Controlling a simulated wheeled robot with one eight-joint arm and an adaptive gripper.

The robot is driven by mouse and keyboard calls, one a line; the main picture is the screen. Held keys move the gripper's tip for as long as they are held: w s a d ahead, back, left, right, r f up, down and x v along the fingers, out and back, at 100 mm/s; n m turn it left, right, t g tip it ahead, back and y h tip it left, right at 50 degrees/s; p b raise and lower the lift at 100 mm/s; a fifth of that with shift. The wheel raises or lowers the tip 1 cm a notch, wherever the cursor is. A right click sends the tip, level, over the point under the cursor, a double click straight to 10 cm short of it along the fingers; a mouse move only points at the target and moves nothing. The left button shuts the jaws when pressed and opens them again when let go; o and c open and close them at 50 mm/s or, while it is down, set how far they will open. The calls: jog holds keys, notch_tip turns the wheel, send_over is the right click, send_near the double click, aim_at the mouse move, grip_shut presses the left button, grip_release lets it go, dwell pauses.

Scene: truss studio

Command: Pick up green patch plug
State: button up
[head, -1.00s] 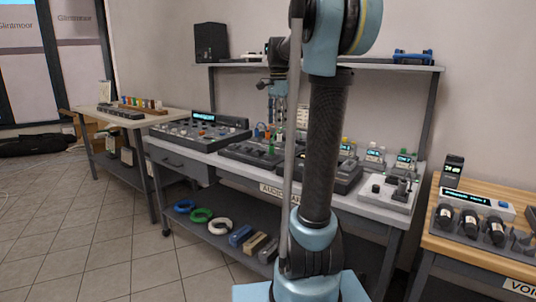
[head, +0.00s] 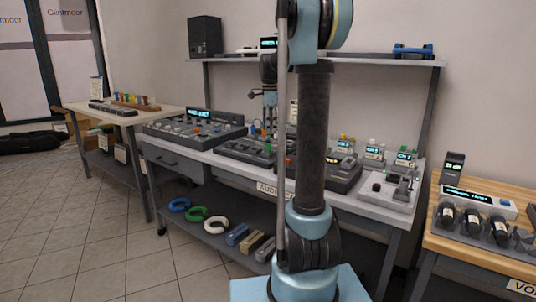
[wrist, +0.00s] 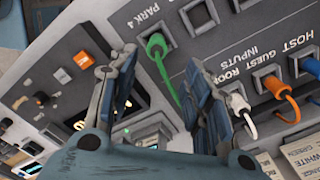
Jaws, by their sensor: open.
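The green patch plug (wrist: 156,44) shows in the wrist view at the panel beside the "PARK 4" label. Its thin green cable runs down from it between my fingers. My gripper (wrist: 158,66) is open, with one finger left and one right of the cable. The plug lies just beyond the fingertips, and I see no contact with it. In the head view my gripper (head: 269,108) hangs over the audio bench (head: 345,203), partly behind my own arm.
A white plug (wrist: 237,100) and an orange plug (wrist: 275,86) sit in the inputs right of my gripper, with cables trailing down. Another orange piece (wrist: 83,60) is close to the left finger. A mixer (head: 195,128) stands on the bench's left.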

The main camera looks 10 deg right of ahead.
aim_at(269, 144)
notch_tip(269, 144, down, 3)
jog(key=shift+f, duration=0.1)
jog(key=shift+s+a+f, duration=0.15)
jog(key=shift+f, duration=1.25)
jog(key=shift+s+a+f, duration=0.1)
jog(key=shift+a+f, duration=0.05)
jog(key=shift+f, duration=1.25)
grip_shut()
